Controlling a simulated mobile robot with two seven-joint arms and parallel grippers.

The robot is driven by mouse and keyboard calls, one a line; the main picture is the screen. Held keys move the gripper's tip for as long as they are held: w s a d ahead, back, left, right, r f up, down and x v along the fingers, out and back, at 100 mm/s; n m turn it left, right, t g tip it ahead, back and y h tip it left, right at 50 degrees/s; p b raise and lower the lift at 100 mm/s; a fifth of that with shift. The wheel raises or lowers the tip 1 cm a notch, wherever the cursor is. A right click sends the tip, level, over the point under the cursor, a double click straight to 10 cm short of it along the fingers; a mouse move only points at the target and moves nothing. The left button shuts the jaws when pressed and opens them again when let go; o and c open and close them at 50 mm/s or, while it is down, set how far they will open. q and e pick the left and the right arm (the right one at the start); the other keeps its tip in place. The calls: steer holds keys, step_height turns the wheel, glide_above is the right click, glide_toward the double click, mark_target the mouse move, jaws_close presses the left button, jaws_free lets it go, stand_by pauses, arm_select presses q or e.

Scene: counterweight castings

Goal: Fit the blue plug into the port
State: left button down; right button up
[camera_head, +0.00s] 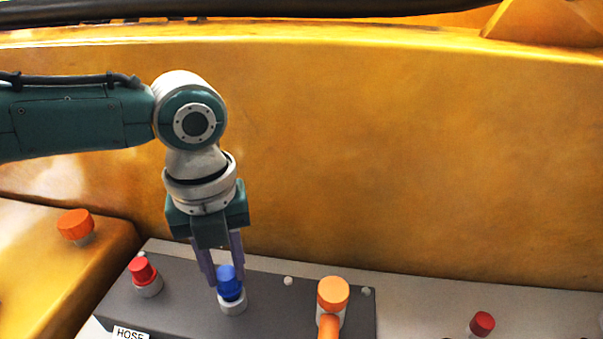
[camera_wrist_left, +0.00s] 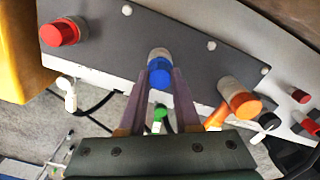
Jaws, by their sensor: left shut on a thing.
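The blue plug (camera_head: 230,289) stands upright on a pale metal collar (camera_head: 233,307), the port on the dark grey panel (camera_head: 185,296). The blue plug appears to touch the collar; how deep it sits I cannot tell. My left gripper (camera_head: 226,275) points down, its two purple fingers shut on either side of the blue plug. The left wrist view shows the blue plug (camera_wrist_left: 159,73) between the fingertips (camera_wrist_left: 162,77), with the collar (camera_wrist_left: 159,54) directly beyond it. The port's opening is hidden.
A red plug (camera_head: 143,271) stands left of the port and an orange plug (camera_head: 333,293) with an orange hose to its right. Another orange knob (camera_head: 75,225) sits far left, a red one (camera_head: 482,323) far right. A yellow wall (camera_head: 400,160) rises close behind. A HOSE label (camera_head: 131,333) is in front.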

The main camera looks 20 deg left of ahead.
mark_target(225, 273)
arm_select(q)
steer(key=shift+f+b, duration=0.6)
steer(key=shift+f, duration=0.3)
steer(key=c, duration=0.5)
jaws_free()
steer(key=shift+c, duration=0.2)
steer(key=shift+r, duration=0.1)
step_height(225, 273, up, 10)
steer(key=shift+f+p, duration=0.1)
steer(key=shift+p, duration=0.2)
